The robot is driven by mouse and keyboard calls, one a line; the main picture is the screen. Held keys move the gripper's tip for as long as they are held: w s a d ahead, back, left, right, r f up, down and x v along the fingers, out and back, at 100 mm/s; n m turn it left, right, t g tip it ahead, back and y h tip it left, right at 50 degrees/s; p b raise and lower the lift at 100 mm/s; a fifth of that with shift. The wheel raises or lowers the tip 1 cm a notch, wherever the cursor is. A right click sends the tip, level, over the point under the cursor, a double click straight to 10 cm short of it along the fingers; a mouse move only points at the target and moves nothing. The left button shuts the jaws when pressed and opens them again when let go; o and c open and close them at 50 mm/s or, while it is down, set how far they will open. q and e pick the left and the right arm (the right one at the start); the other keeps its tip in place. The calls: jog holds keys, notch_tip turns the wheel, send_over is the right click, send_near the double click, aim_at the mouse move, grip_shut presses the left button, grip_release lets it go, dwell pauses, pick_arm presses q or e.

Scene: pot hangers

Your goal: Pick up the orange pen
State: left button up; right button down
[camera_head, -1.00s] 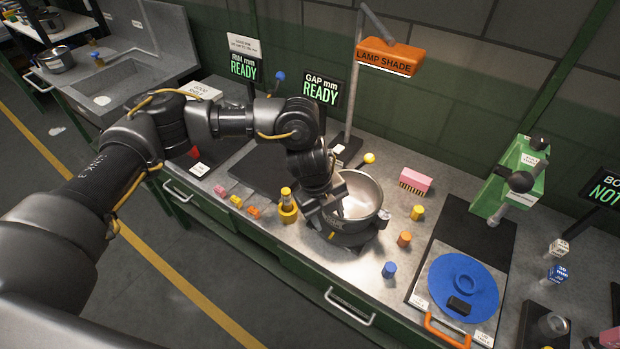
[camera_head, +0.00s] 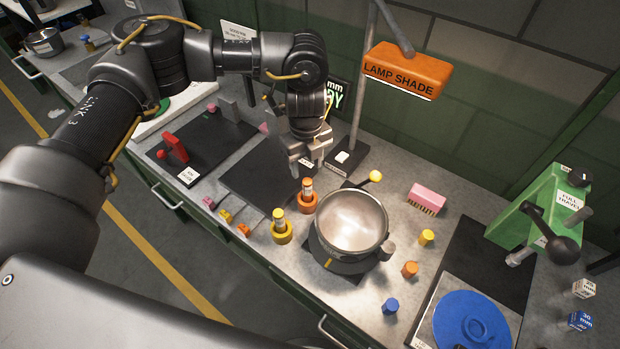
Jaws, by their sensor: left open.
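The orange pen (camera_head: 307,186) stands upright in a round orange holder (camera_head: 307,204) on the bench, just left of the metal pot. My left gripper (camera_head: 308,166) is open and points down, with its fingers just above and behind the orange pen's top in the picture. No pen shows between the fingers. Whether the fingers touch the pen is hard to tell. My right gripper is not in view.
A yellow pen (camera_head: 279,217) stands in a yellow holder (camera_head: 282,234) close by at the front left. The steel pot (camera_head: 352,222) stands close on the right. A lamp post with an orange shade (camera_head: 408,70) rises behind. A dark plate (camera_head: 262,180) lies left, mostly clear.

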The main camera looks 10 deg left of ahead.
aim_at(307, 181)
pick_arm(q)
jog(key=shift+w, duration=0.35)
jog(key=shift+d+f, duration=0.1)
jog(key=f, duration=0.1)
jog(key=f+p, duration=0.1)
jog(key=f, duration=0.1)
jog(key=f+p, duration=0.1)
jog(key=shift+s+a+f, duration=0.25)
jog(key=shift+s+f, duration=0.05)
jog(key=shift+f, duration=0.1)
jog(key=shift+w+f, duration=0.15)
jog(key=shift+f, duration=0.1)
jog(key=shift+d+f, duration=0.1)
jog(key=shift+f, duration=0.05)
jog(key=f+p, duration=0.2)
jog(key=f, duration=0.2)
jog(key=shift+w+f+p, duration=0.15)
jog(key=shift+w+p, duration=0.15)
jog(key=shift+p, duration=0.1)
jog(key=shift+f, duration=0.3)
grip_shut()
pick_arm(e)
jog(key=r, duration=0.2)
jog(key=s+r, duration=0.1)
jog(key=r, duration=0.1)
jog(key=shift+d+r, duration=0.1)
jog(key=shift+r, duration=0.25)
